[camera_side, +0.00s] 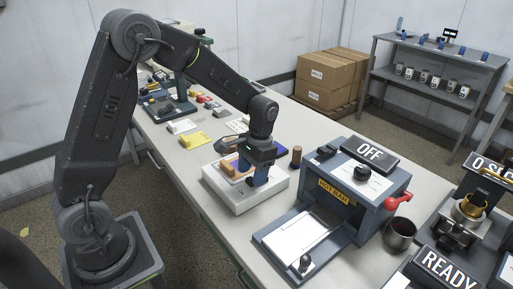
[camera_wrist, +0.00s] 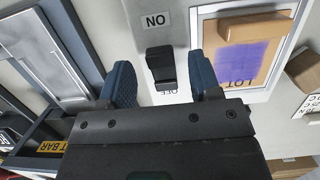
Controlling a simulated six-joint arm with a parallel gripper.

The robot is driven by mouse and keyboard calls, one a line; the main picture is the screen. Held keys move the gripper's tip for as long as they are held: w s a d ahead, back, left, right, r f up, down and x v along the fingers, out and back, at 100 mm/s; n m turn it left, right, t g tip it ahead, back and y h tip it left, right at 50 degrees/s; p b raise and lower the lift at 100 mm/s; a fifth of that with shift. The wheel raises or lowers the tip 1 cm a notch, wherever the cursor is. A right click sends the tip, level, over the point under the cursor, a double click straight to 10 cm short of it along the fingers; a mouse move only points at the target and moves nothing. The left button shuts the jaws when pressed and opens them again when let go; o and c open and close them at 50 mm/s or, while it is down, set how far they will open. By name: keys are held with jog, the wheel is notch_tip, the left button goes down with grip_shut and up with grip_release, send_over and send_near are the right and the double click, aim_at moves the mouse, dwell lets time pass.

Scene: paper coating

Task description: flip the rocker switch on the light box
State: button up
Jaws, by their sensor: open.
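The light box (camera_side: 240,202) is a low white box on the bench, under my gripper (camera_side: 255,180) in the side view. In the wrist view, the black rocker switch (camera_wrist: 161,68) is on its white top, between an ON label (camera_wrist: 156,20), seen upside down, and a partly hidden OFF label. My gripper (camera_wrist: 161,78) is open, with one blue finger on each side of the switch and nothing visible held between them. I cannot tell whether the fingers touch the box or which end of the rocker is down. The switch is hidden in the side view.
A purple-coated sheet marked LOT (camera_wrist: 245,60) lies in a frame beside the switch, with a tan block (camera_wrist: 255,25) on it. A blue-grey hot bar machine (camera_side: 385,205) showing OFF stands to the right. A brown cylinder (camera_side: 296,156) stands behind the box.

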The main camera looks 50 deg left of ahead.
jog(key=v, duration=1.2)
jog(key=s+d+r+t, duration=0.2)
jog(key=s+t, duration=0.2)
jog(key=s, duration=0.6)
jog(key=s+d+r+t, duration=0.2)
jog(key=s+r+t, duration=0.1)
jog(key=s, duration=0.7)
jog(key=shift+s+d+r+t, duration=0.25)
jog(key=shift+s+t, duration=0.05)
jog(key=shift+t, duration=0.2)
